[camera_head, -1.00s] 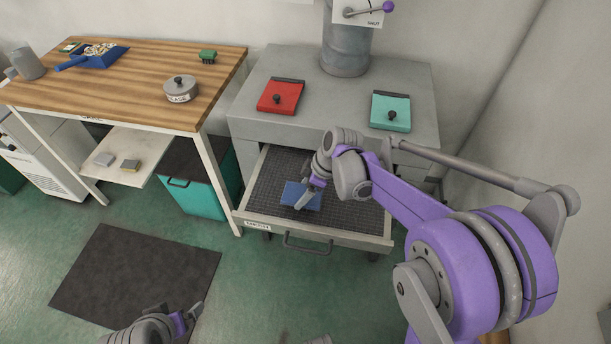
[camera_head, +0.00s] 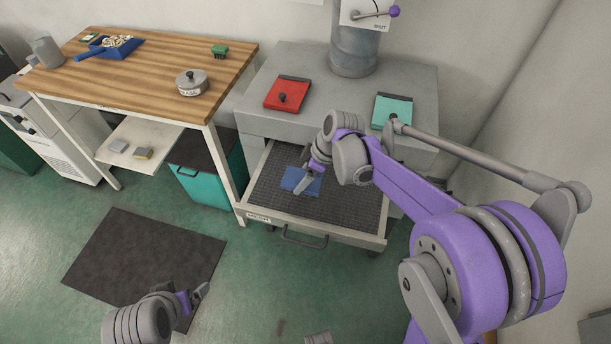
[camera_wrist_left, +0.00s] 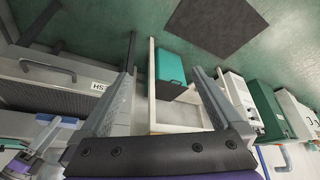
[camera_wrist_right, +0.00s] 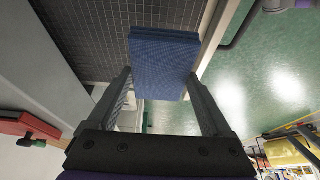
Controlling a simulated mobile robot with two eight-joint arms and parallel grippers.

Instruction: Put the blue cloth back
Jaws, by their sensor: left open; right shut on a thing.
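The blue cloth (camera_head: 302,180) is a flat folded rectangle over the dark gridded floor of the pulled-out drawer (camera_head: 345,212) under the grey cabinet. My right gripper (camera_head: 304,183) reaches in from the right and is shut on the cloth. In the right wrist view the cloth (camera_wrist_right: 163,62) extends beyond the fingertips, over the grid and the drawer's edge. Whether it touches the drawer floor is unclear. My left gripper (camera_head: 195,298) is low at the left, above the green floor by the dark mat. In the left wrist view its fingers (camera_wrist_left: 158,85) are apart and empty.
Red (camera_head: 288,93) and teal (camera_head: 392,109) lidded hatches are on the grey cabinet (camera_head: 335,100). A teal bin (camera_head: 210,178) stands beside the drawer.

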